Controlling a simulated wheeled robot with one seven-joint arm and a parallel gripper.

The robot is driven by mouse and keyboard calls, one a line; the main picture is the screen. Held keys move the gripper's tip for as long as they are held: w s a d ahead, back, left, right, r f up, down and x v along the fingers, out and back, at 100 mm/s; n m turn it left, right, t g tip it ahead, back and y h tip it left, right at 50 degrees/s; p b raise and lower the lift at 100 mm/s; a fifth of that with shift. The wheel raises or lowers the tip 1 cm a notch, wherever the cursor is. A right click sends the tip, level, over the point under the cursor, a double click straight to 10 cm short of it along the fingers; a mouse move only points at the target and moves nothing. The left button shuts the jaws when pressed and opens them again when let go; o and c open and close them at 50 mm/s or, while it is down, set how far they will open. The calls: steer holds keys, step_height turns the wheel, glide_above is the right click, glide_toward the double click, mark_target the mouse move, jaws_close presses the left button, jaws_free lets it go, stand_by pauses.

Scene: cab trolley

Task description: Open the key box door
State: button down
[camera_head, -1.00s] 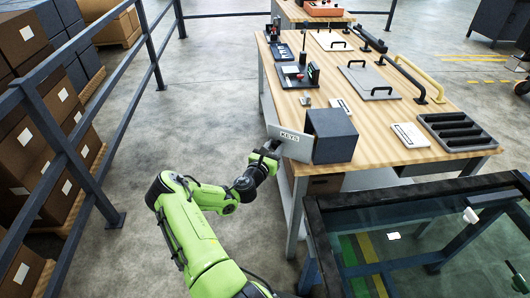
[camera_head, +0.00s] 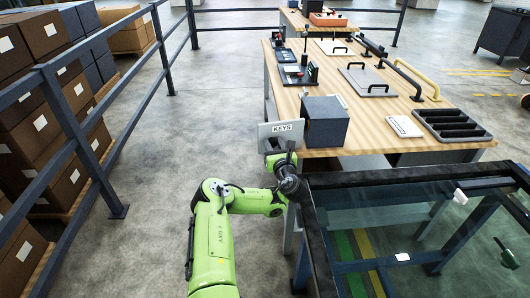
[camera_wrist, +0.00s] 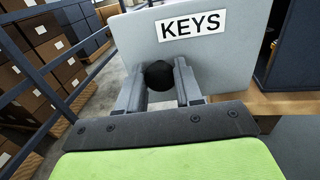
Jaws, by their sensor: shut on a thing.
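The key box (camera_head: 324,122) is a dark grey box at the near left corner of the wooden table. Its light grey door (camera_head: 265,137), labelled KEYS, stands swung out to the left of the box. The door fills the upper part of the wrist view (camera_wrist: 215,58), with the dark box (camera_wrist: 298,50) at the right edge. My gripper (camera_head: 281,160) is at the lower part of the door. In the wrist view my gripper (camera_wrist: 158,80) has its two fingers closed on a round black knob (camera_wrist: 158,75) on the door. The box's inside is hidden.
The wooden table (camera_head: 375,130) carries trays, handles and a white label block (camera_head: 404,126). A glass-topped dark frame (camera_head: 400,205) stands close to the right of my arm. A dark railing (camera_head: 85,150) runs along the left, with open floor between it and the table.

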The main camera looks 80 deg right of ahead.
steer(key=shift+s+a+t, duration=0.1)
steer(key=shift+a+t, duration=0.1)
steer(key=shift+t, duration=0.1)
steer(key=c, duration=0.8)
jaws_free()
steer(key=shift+o, duration=0.2)
steer(key=shift+s, duration=0.1)
steer(key=shift+s+a+b, duration=0.2)
steer(key=shift+a+b, duration=0.05)
steer(key=shift+b, duration=0.1)
steer(key=b+v, duration=0.1)
steer(key=v, duration=0.5)
steer(key=shift+a, duration=0.4)
steer(key=shift+r, duration=0.1)
